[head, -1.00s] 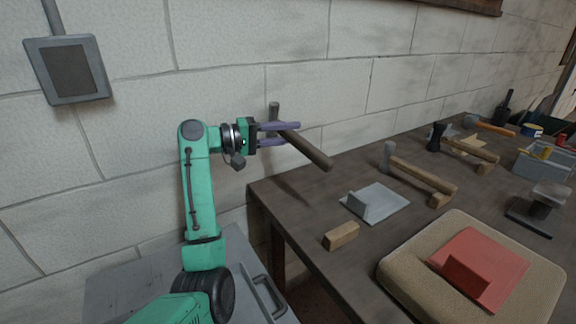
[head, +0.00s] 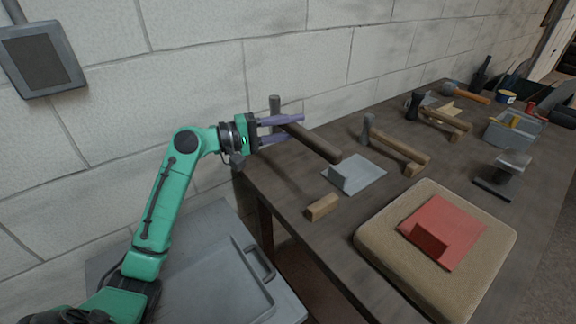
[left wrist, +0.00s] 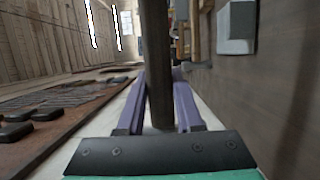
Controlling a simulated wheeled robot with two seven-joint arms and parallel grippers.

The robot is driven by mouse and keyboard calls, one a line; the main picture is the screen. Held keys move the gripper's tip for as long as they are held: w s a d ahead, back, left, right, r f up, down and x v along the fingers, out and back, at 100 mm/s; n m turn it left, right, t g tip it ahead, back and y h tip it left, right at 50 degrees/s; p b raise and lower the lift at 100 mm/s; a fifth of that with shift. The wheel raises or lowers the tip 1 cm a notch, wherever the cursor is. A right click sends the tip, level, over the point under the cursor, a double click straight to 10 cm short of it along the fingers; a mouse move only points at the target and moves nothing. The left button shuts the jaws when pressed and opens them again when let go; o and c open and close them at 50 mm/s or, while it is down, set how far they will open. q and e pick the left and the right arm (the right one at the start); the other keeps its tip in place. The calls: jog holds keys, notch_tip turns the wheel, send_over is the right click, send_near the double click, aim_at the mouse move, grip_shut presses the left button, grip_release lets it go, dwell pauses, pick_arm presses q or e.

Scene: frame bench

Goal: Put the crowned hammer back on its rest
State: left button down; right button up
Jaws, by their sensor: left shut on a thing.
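My left gripper (head: 282,130) is shut on a hammer (head: 316,142) with a grey head and a dark wooden handle. It holds the hammer in the air near the table's left end, with the head towards the wall and the handle slanting down to the right. In the left wrist view the handle (left wrist: 157,60) runs between the purple fingers. No crown mark can be made out. A grey plate with an upright block (head: 357,176) lies empty on the table, below and right of the handle end. A wooden block (head: 322,207) lies in front of it. My right gripper is not in view.
Another hammer (head: 405,150) lies on supports right of the plate, with more hammers beyond. A beige cushion (head: 385,245) carries a red plate with a block (head: 445,232). A grey box (head: 512,135) stands farther back. The brick wall runs behind the table.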

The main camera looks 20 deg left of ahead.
pick_arm(q)
notch_tip(320, 180, down, 12)
jog(key=shift+r, duration=0.15)
jog(key=c, duration=0.6)
grip_release()
jog(key=shift+s, duration=0.1)
jog(key=shift+o, duration=0.2)
jog(key=shift+r, duration=0.15)
jog(key=v, duration=1.2)
jog(key=shift+b, duration=0.4)
jog(key=shift+r, duration=0.1)
